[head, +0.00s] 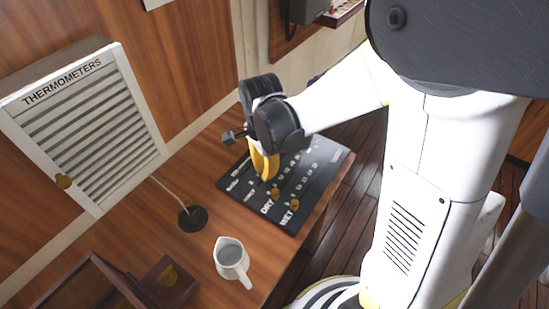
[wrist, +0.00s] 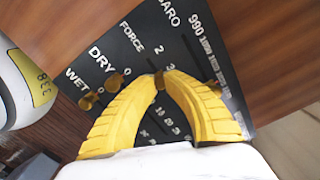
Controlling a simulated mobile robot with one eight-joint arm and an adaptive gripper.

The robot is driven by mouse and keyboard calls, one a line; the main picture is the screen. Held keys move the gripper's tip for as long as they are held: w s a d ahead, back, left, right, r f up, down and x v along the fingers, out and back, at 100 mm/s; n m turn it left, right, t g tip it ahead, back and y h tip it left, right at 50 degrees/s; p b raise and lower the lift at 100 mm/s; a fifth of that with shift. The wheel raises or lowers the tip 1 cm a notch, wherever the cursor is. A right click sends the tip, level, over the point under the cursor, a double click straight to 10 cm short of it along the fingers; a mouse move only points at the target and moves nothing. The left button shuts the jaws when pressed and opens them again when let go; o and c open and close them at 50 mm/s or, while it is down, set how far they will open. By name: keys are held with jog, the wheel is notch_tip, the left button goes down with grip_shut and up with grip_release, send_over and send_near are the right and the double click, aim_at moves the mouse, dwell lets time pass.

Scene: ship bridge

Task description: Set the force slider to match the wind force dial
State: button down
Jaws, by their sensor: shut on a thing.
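The black slider board (head: 322,163) lies on the wooden desk, with rows marked WET, DRY, FORCE and BARO in the wrist view (wrist: 118,45). My gripper (head: 267,177) reaches down onto the board. In the wrist view, its yellow fingertips (wrist: 160,76) are closed around the small brass knob of the force slider (wrist: 159,83), in the FORCE row near the figure 2. The fingers cover much of that row, so the exact setting is hard to read. I see no wind force dial in either view.
Other brass knobs sit on the DRY row (head: 275,191), the WET row (head: 294,205) and the BARO row (wrist: 214,89). A white jug (head: 231,258), a round black base (head: 193,219) and a wooden box (head: 168,283) stand on the desk. A louvred THERMOMETERS cabinet (head: 85,125) is behind.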

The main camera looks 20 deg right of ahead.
aim_at(256, 187)
jog(key=s+a, duration=0.2)
jog(key=a, duration=0.1)
jog(key=shift+s, duration=0.1)
jog(key=c, duration=1.3)
grip_release()
jog(key=shift+a, duration=0.15)
jog(key=shift+c, duration=0.2)
notch_tip(256, 187, up, 12)
